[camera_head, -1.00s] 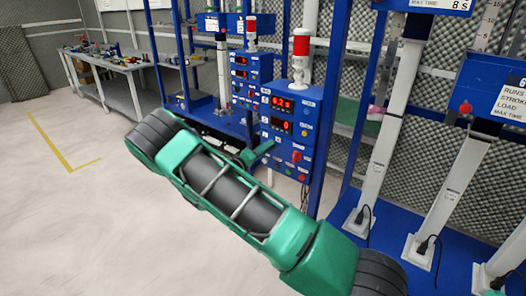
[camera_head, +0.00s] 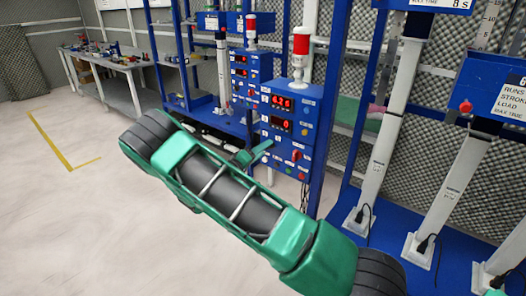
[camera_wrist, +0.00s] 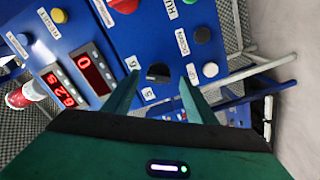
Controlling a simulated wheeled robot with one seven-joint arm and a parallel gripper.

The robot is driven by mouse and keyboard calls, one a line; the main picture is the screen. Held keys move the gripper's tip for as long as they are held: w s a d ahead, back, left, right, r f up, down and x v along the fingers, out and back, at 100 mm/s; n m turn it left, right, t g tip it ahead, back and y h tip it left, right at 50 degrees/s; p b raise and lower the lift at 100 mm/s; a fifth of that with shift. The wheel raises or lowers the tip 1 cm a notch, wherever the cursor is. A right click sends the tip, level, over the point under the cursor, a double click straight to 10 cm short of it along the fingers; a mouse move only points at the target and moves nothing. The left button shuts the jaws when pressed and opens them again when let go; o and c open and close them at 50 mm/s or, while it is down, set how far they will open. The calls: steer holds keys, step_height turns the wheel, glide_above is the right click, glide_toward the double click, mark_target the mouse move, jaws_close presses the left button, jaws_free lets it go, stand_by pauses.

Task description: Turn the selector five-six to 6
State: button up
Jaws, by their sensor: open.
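The selector is a dark round knob (camera_wrist: 158,73) on the blue control panel (camera_wrist: 150,30), with small white labels beside it. Its pointer direction is too dark and small to read. My gripper (camera_wrist: 164,71) is open, with one green finger on each side of the knob in the wrist view. I cannot tell whether the fingers touch it. In the head view my gripper (camera_head: 260,150) is at the left side of the panel (camera_head: 292,110), and the selector is not clearly seen there.
Red displays (camera_wrist: 78,78), a red knob (camera_wrist: 124,5) and a white button (camera_wrist: 210,70) are on the same panel. A red-and-white beacon (camera_head: 301,50) stands on top. Blue posts (camera_head: 335,90) rise close to its right. Open floor (camera_head: 70,200) lies left.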

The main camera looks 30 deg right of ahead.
steer(key=v, duration=0.9)
steer(key=shift+d, duration=0.1)
